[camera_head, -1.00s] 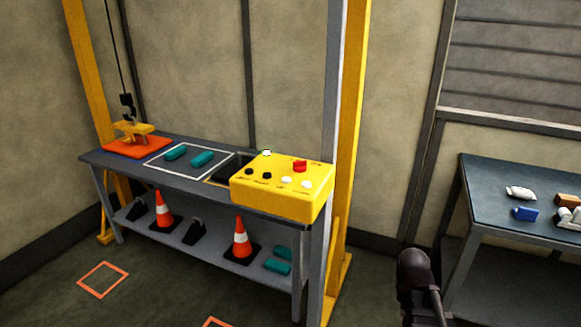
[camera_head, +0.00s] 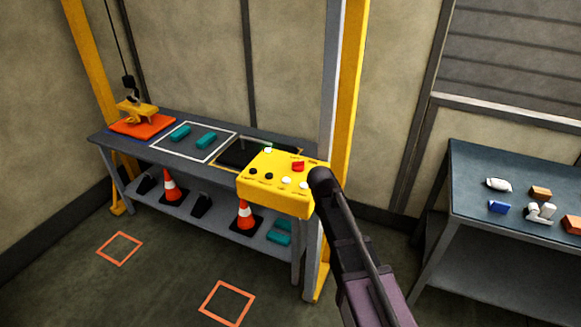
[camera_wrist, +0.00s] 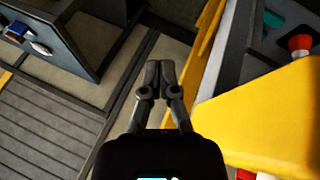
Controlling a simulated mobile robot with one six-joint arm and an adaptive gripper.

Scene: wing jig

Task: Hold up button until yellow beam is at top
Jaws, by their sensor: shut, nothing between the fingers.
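The yellow control box (camera_head: 275,197) sits at the right end of the grey bench, with black, white and red buttons on top. Its labels are too small to read. The small yellow beam (camera_head: 136,111) hangs low on the hoist cable at the bench's left end, just over an orange block. In the wrist view my gripper (camera_wrist: 158,78) is shut and empty, beside the yellow box (camera_wrist: 262,115) and apart from it. In the head view my dark arm reaches the box's right side and covers part of it; I cannot make out the fingers there.
The bench (camera_head: 110,140) carries teal blocks (camera_head: 205,140); traffic cones (camera_head: 245,215) stand on its lower shelf. A yellow and grey post (camera_head: 345,100) rises behind the box. A second table (camera_head: 480,175) with small objects is at the right. The floor in front is open.

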